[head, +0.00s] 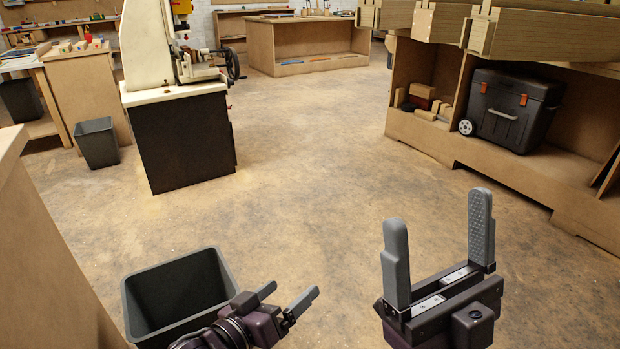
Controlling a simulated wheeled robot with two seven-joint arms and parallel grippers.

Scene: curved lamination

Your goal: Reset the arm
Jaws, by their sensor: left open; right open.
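My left gripper (283,296) is low in the middle of the head view, with its two grey fingers apart and nothing between them. It is just right of a dark bin and appears close to it; I cannot tell whether they touch. My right gripper (438,243) is at the lower right, its two grey fingers pointing up and wide apart, with only floor visible between them. Most of both arms lies outside the frame.
The open dark bin (135,312) stands at the lower left beside a wooden cabinet (45,265). A machine on a black base (182,140) and another bin (97,143) stand further back. A wooden bench (425,128) holds a black wheeled box (510,108). The middle floor (300,160) is clear.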

